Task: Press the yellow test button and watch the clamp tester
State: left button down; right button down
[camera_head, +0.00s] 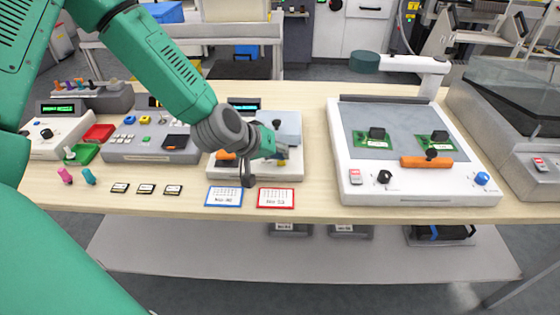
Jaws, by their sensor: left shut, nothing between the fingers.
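The clamp tester (290,171) is a white-based unit in the middle of the bench, with a small lit display (244,105) at its back left. An orange handle (225,155) shows at its left side. My left gripper (248,181) is in front of and over this tester, dark fingers pointing down, shut and empty. My green and grey wrist hides much of the tester. A small yellow part (281,158) shows beside the wrist; I cannot tell whether it is the test button. A yellow button (145,119) shows on the grey control box (150,156) to the left.
A blue-framed card (224,196) and a red-framed card (276,198) lie at the front edge. A larger white fixture (420,191) with two green boards stands to the right. Red (98,133) and green (82,153) trays and small parts lie at left.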

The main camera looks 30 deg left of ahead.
pick_arm(q)
jog(key=shift+f, duration=0.1)
jog(key=shift+d, duration=0.6)
jog(key=shift+f, duration=0.1)
pick_arm(e)
jog(key=shift+d+f, duration=0.35)
jog(key=shift+d, duration=0.15)
pick_arm(q)
jog(key=shift+a+f+b, duration=0.2)
jog(key=shift+a+b, duration=0.1)
jog(key=shift+a, duration=0.2)
jog(key=shift+d+r+p, duration=0.2)
jog(key=shift+r+p, duration=0.6)
jog(key=shift+r, duration=0.15)
jog(key=shift+a, duration=0.15)
pick_arm(e)
jog(key=shift+a+r, duration=0.25)
jog(key=shift+r, duration=0.6)
pick_arm(q)
jog(key=shift+a, duration=0.1)
pick_arm(e)
jog(key=shift+a, duration=0.1)
